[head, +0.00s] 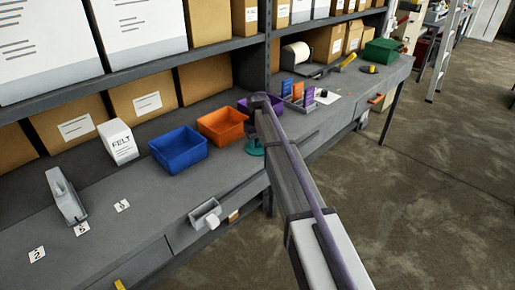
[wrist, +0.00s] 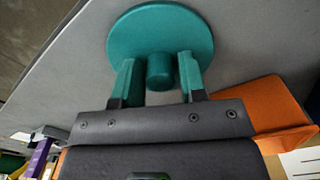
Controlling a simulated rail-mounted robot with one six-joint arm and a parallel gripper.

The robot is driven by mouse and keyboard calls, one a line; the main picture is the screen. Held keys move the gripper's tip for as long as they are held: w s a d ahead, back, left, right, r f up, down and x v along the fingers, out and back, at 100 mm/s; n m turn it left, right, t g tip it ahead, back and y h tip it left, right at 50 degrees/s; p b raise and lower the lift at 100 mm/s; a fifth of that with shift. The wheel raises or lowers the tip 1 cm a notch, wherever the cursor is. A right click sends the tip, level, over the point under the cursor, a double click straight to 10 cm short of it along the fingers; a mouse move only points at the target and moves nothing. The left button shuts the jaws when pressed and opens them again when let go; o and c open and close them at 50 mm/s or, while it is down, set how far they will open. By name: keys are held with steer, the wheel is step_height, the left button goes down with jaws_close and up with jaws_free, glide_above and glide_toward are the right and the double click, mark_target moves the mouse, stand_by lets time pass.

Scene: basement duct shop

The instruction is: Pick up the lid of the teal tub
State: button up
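The teal lid (wrist: 160,30) is a round disc with a short knob (wrist: 160,68) in the wrist view. My gripper (wrist: 160,75) is open, with one teal-faced finger on each side of the knob and a narrow gap showing at both sides. In the head view a teal piece (head: 254,148) shows at the bench's front edge, partly hidden by my arm. I cannot tell the tub's body from the lid there.
A blue bin (head: 178,150) and an orange bin (head: 222,126) stand left of the teal piece, and a purple bin (head: 246,104) behind it. A white FELT box (head: 118,142) is further left. The front bench top (head: 150,215) is mostly clear. Shelves overhang the back.

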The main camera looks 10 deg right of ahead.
mark_target(257, 140)
steer(key=c, duration=0.6)
step_height(257, 140, up, 10)
steer(key=p, duration=1)
steer(key=shift+r, duration=0.2)
steer(key=shift+f, duration=0.1)
steer(key=shift+s+a, duration=0.1)
